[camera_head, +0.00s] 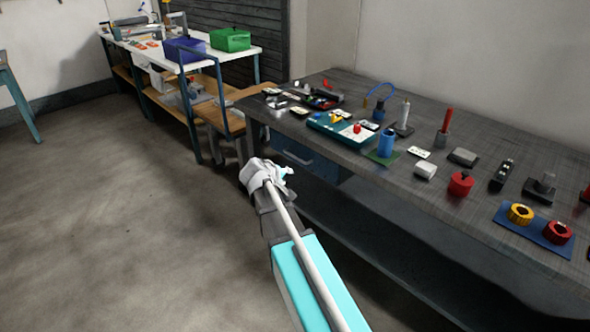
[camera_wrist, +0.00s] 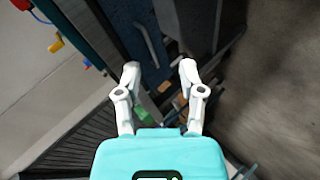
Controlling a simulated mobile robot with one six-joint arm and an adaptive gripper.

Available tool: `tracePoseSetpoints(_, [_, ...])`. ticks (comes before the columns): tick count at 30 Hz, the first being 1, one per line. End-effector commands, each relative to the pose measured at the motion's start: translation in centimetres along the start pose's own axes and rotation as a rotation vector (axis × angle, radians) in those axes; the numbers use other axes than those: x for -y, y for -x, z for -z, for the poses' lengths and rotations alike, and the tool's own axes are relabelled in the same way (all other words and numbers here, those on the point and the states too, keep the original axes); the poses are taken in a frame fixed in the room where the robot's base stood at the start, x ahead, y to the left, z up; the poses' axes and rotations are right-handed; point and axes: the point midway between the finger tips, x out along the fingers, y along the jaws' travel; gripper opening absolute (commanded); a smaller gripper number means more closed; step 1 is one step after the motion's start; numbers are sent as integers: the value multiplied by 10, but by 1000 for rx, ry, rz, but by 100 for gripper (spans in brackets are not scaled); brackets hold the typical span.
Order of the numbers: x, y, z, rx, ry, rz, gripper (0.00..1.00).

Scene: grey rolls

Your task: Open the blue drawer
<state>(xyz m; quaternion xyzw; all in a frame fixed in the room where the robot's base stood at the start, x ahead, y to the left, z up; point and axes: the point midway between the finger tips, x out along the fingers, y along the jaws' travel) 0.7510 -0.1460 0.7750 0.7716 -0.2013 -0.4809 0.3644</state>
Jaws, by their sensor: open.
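In the wrist view the dark blue drawer front (camera_wrist: 128,22) is at the top, with the handle (camera_wrist: 147,45) running slantwise, just beyond the left fingertip. My gripper (camera_wrist: 159,67) is open with nothing between its fingers. In the head view my gripper (camera_head: 285,172) is in front of the drawer, a little below the handle. It appears apart from the handle.
The workbench top (camera_head: 395,185) carries several small tools and parts. A white table (camera_head: 150,50) with a blue bin (camera_head: 185,50) and a green bin (camera_head: 230,40) stands at the back left. The concrete floor on the left is clear.

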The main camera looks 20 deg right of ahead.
Motion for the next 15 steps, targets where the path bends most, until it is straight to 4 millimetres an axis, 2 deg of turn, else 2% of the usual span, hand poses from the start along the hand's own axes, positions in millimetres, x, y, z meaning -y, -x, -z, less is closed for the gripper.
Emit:
tracePoseSetpoints(1, [9, -18, 5, -18, 19, -32, 51])
tracePoseSetpoints(3, [10, -30, 12, -43, 46, -76, 51])
tracePoseSetpoints(15, [20, -90, 54, -173, 226, -314, 51])
